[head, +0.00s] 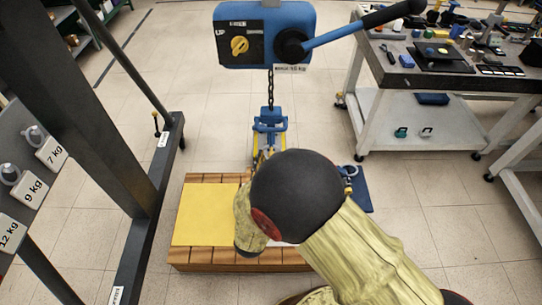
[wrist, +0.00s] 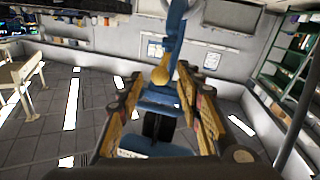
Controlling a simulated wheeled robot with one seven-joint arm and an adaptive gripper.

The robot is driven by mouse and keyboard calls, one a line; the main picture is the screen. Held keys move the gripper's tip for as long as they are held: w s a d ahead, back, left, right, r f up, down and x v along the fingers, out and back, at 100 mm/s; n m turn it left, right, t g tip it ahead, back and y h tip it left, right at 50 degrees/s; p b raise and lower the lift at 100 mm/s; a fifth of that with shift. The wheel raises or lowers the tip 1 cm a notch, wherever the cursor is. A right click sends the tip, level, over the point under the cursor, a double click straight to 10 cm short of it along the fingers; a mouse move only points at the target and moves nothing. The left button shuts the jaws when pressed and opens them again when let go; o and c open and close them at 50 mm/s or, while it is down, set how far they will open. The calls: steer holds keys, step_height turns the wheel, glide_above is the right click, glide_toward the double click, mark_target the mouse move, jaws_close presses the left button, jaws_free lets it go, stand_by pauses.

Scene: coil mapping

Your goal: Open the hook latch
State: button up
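A blue hook block (head: 268,122) hangs on a chain below the blue hoist box (head: 263,35). In the wrist view, a blue hook (wrist: 176,38) stands upright ahead, with a brass-coloured piece (wrist: 161,75) beside it that may be the latch; I cannot tell whether it is open. My gripper (wrist: 160,80) has its two yellow fingers wide apart, on either side of the hook's lower part, without a visible grip. In the head view, my black arm joint covers most of the gripper and the lower hook.
A wooden block with a yellow top (head: 205,215) lies on the floor below. A dark post frame with weights (head: 33,190) stands left. A tool table (head: 420,75) stands right. The hoist's blue lever (head: 345,33) reaches out to the right. Open floor lies behind the hoist.

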mark_target(271, 145)
steer(key=shift+b+x, duration=0.3)
steer(key=shift+x, duration=1.1)
steer(key=shift+c, duration=1)
steer(key=c, duration=0.7)
jaws_close()
